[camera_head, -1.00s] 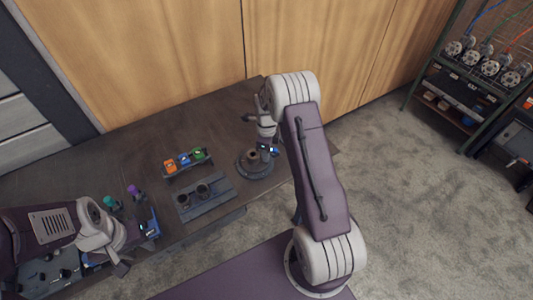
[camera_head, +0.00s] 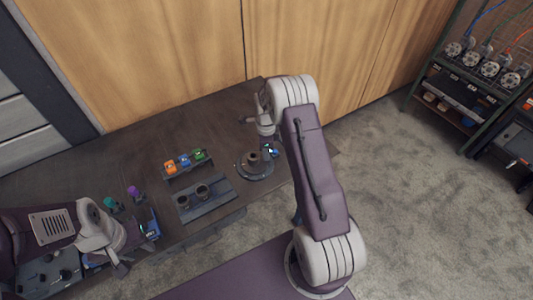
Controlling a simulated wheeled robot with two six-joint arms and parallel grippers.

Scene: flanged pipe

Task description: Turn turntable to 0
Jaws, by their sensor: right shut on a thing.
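The turntable (camera_head: 250,171) is a dark grey disc on the table with a dark round fitting (camera_head: 253,158) standing on it. My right gripper (camera_head: 268,155) is at the right rear edge of the turntable, low and touching or nearly touching it. Its jaws are shut on a part there, apparently of the turntable; the fingertips are small and partly hidden. Any angle marks on the turntable are too small to read. My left gripper (camera_head: 125,262) is at the lower left, away from the turntable, and its fingers are too unclear to judge.
A rack with orange, blue and green pieces (camera_head: 184,162) stands left of the turntable. A grey block with two dark round fittings (camera_head: 206,204) lies in front of it. Teal (camera_head: 109,202) and purple (camera_head: 133,191) pieces stand near my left arm. The table's back left is clear.

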